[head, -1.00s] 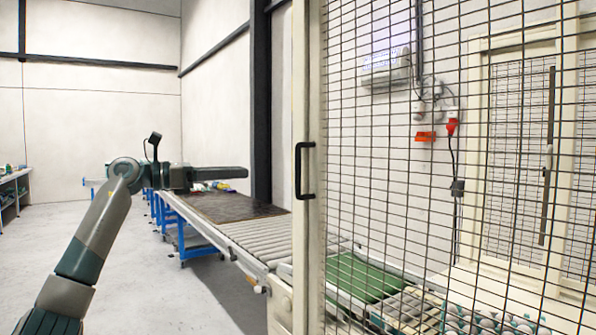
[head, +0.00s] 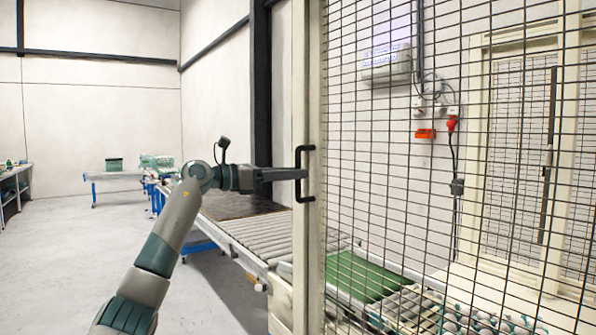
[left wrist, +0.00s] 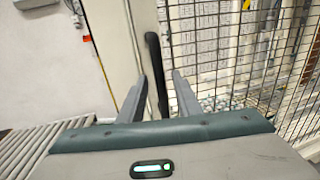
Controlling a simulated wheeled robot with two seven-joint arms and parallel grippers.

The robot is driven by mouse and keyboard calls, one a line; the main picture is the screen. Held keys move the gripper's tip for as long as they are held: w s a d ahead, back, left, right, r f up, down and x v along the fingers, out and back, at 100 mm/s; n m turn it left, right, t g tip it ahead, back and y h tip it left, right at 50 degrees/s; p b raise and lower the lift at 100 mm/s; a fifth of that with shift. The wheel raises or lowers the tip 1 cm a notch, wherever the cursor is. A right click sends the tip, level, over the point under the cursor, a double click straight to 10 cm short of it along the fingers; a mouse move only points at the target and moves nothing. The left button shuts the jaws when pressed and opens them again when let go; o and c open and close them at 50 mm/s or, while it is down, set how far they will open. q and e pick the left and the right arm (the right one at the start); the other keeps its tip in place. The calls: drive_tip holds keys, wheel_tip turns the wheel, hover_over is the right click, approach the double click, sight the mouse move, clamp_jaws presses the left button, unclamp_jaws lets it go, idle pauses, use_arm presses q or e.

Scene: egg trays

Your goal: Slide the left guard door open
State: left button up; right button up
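The guard door is a tall black wire-mesh panel in a cream frame (head: 308,250), filling the right half of the head view. A black bar handle (head: 311,174) is mounted upright on its left edge post. My left gripper (head: 303,174) reaches in from the left at handle height. In the left wrist view, its two fingers stand apart, one on each side of the handle (left wrist: 153,55), with visible gaps. It is open and does not grip the bar. My right gripper is in neither view.
A roller conveyor (head: 255,238) runs up to the left side of the door. Behind the mesh are a green belt (head: 360,277) and egg trays.

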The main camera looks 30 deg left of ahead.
use_arm(q)
drive_tip(key=shift+x, duration=1)
drive_tip(key=shift+c, duration=0.7)
clamp_jaws()
drive_tip(key=shift+d+f, duration=0.1)
drive_tip(key=shift+d, duration=0.1)
